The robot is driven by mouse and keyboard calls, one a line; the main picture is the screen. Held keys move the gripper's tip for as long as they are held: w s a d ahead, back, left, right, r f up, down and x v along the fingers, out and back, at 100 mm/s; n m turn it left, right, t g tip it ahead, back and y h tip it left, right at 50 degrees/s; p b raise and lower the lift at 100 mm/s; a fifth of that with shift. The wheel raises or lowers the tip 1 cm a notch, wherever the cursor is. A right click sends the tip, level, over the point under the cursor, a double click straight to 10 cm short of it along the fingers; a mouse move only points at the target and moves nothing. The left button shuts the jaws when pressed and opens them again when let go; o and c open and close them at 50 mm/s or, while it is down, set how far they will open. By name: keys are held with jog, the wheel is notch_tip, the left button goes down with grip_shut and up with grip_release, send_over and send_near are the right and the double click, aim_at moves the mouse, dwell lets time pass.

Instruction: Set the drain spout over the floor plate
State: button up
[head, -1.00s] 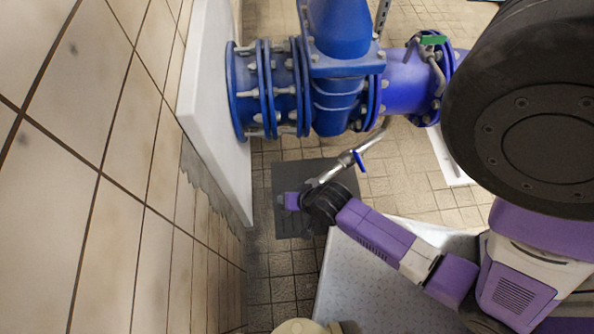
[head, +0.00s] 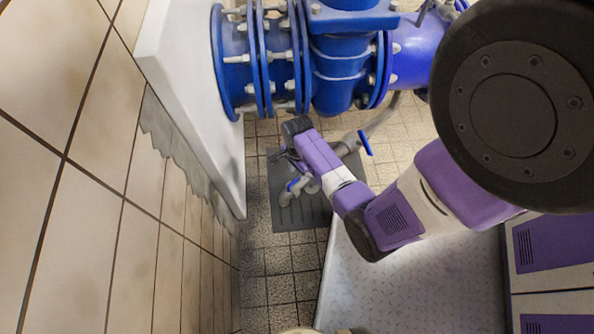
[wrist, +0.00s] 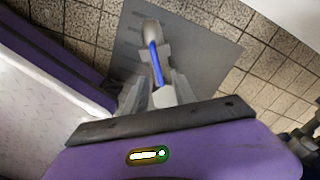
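The drain spout (head: 347,146) is a grey metal pipe with a blue lever, low beneath the blue pipework. Its bent outlet end (head: 287,196) shows over the left part of the dark grey floor plate (head: 310,217). In the wrist view, the spout's end (wrist: 152,28) and a blue bar appear against the floor plate (wrist: 205,55). My gripper (wrist: 159,80) points down at it, with a grey finger on either side of the spout and a gap between the fingers. Firm contact cannot be made out. In the head view my purple wrist partly hides the spout and fingers.
Large blue flanged pipes (head: 345,55) cross above. A white wall slab (head: 190,100) and tiled wall (head: 60,200) close in on the left. A pale raised platform (head: 420,290) lies at lower right. Tiled floor (head: 268,290) is bare below the plate.

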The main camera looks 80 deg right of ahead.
aim_at(297, 179)
jog(key=shift+f+b, duration=0.55)
jog(key=shift+f, duration=1)
jog(key=shift+c, duration=0.2)
jog(key=shift+s+a, duration=0.15)
grip_shut()
